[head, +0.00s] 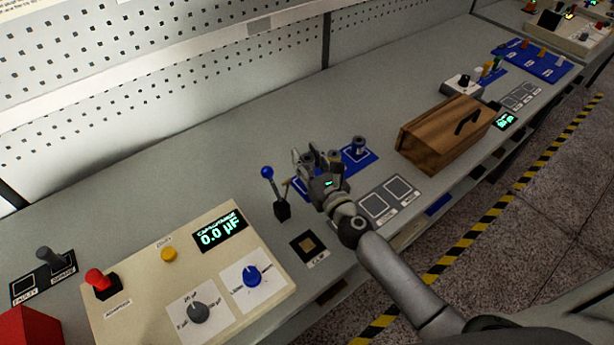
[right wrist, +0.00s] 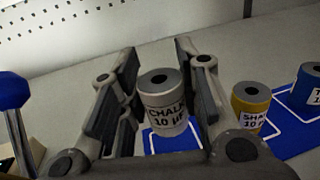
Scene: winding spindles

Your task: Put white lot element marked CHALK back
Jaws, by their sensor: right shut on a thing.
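The white-grey CHALK element (right wrist: 165,105), a cylinder with a dark hole in its top and a "CHALK 10 µF" label, stands upright between the two fingers of my right gripper (right wrist: 158,95). That gripper (head: 314,160) is shut on it, over the left part of the blue mat (head: 347,164). In the right wrist view a white-outlined square of the blue mat (right wrist: 160,140) shows under and behind the element. I cannot tell whether its base touches the mat. In the head view the gripper mostly hides it. My left gripper is not in view.
A mustard element (right wrist: 250,102) and a blue element (head: 359,146) stand right of the gripper on the mat. A blue-knobbed lever (head: 268,174) is close on the left. A wooden box (head: 440,135) stands to the right, a capacitance meter panel (head: 150,290) at lower left.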

